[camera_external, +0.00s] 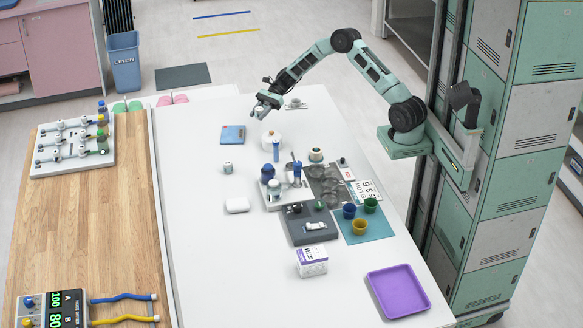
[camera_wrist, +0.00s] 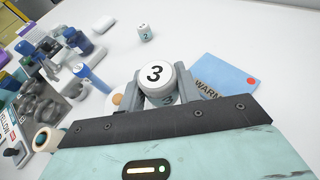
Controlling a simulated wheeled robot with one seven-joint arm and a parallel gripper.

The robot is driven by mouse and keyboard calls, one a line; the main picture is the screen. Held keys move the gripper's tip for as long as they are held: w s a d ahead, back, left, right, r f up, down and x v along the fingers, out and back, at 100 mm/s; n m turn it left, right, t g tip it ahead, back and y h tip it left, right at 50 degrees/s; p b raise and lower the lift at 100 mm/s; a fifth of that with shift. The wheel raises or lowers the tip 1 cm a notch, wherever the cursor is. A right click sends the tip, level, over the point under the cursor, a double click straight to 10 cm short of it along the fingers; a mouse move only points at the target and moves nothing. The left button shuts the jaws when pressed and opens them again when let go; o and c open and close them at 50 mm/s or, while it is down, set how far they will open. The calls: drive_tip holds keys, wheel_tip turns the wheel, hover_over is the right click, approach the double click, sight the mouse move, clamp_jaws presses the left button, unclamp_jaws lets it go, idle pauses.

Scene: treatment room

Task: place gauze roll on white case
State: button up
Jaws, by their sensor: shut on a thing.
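My gripper (camera_external: 263,104) is over the far end of the white table. In the wrist view its fingers are shut on a white cylinder marked 3 (camera_wrist: 155,74). It is the roll-shaped thing I hold, but I cannot tell its material. The white case (camera_external: 237,205), small and rounded, lies on the left middle of the table; it also shows in the wrist view (camera_wrist: 103,24), well apart from my gripper. A similar white cylinder marked 2 (camera_external: 226,167) stands between my gripper and the case. A cream-coloured roll (camera_external: 316,154) stands near the table's middle.
A blue card (camera_external: 233,135) and a white round container (camera_external: 270,141) lie near my gripper. Blue-capped bottles, dark trays and coloured cups (camera_external: 360,227) crowd the middle right. A white box (camera_external: 311,261) and a purple tray (camera_external: 398,290) are nearer. Around the white case the table is clear.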

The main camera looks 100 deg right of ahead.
drive_tip(key=w+a+n+g+y+b, duration=0.1)
drive_tip(key=w+a+n+g, duration=0.1)
drive_tip(key=w+a, duration=0.55)
drive_tip(key=w+a+n+g+y+b, duration=0.15)
drive_tip(key=w+a, duration=0.35)
drive_tip(key=a, duration=0.6)
wheel_tip(320, 180, up, 2)
drive_tip(key=r+n+g+y+b, duration=0.1)
drive_tip(key=n+g+y+b, duration=0.1)
drive_tip(key=n+g, duration=0.1)
hover_over(238, 202)
wheel_tip(238, 202, down, 10)
drive_tip(key=shift+w+p, duration=0.1)
drive_tip(key=shift+p, duration=0.2)
drive_tip(key=shift+f, duration=0.1)
drive_tip(key=o, duration=0.9)
drive_tip(key=shift+o, duration=0.2)
drive_tip(key=shift+r, duration=0.2)
drive_tip(key=v, duration=1.2)
drive_tip(key=shift+b, duration=0.3)
